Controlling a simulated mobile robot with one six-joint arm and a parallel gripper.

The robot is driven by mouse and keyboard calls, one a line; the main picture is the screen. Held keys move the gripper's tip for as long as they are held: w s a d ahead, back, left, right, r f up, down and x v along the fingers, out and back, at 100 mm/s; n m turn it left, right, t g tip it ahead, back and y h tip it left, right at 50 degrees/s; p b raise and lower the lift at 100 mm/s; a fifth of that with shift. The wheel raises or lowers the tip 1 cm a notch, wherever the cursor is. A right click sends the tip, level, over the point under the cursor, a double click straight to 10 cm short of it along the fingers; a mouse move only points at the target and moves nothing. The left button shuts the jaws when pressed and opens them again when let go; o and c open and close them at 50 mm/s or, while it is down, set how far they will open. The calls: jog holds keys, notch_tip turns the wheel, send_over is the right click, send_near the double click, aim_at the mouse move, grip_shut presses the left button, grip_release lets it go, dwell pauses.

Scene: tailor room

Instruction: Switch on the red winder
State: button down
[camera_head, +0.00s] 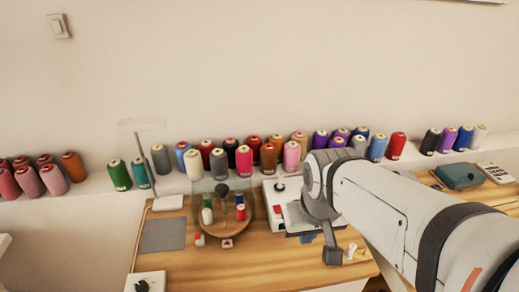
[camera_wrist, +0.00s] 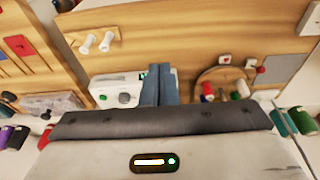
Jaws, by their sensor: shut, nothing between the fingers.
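A white machine (camera_head: 269,199) with a black knob and a red patch stands on the wooden table, partly hidden by my arm. It may be the red winder; I cannot tell for sure. In the wrist view a white unit (camera_wrist: 104,94) with a round knob and green marks shows just left of my fingers. My gripper (camera_wrist: 158,68) is shut and empty, its blue-grey fingers together over the table in front of this unit. Whether they touch it is unclear. Another white box (camera_head: 151,276) with a black knob sits at the table's front left.
A round wooden stand (camera_head: 225,226) with small spools is left of the machine. Small white switches with red parts (camera_head: 199,240) lie before it. Thread cones (camera_head: 244,160) line the shelf behind. Two white pegs (camera_wrist: 107,41) stand on the table. Bare table lies at front centre.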

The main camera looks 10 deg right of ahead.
jog(key=shift+a+r, duration=0.1)
jog(key=shift+a, duration=0.05)
jog(key=r+n+g+p, duration=0.1)
jog(key=n+g+p, duration=0.5)
jog(key=n, duration=1.2)
send_over(278, 211)
jog(key=w+p, duration=0.2)
jog(key=t, duration=0.2)
jog(key=shift+w+r+b, duration=0.1)
jog(key=shift+r+b, duration=0.05)
jog(key=shift+b, duration=0.15)
jog(key=f, duration=0.4)
jog(key=s+f+p, duration=0.1)
jog(key=f, duration=0.4)
jog(key=f+p, duration=0.1)
jog(key=f, duration=0.4)
jog(key=shift+s, duration=0.4)
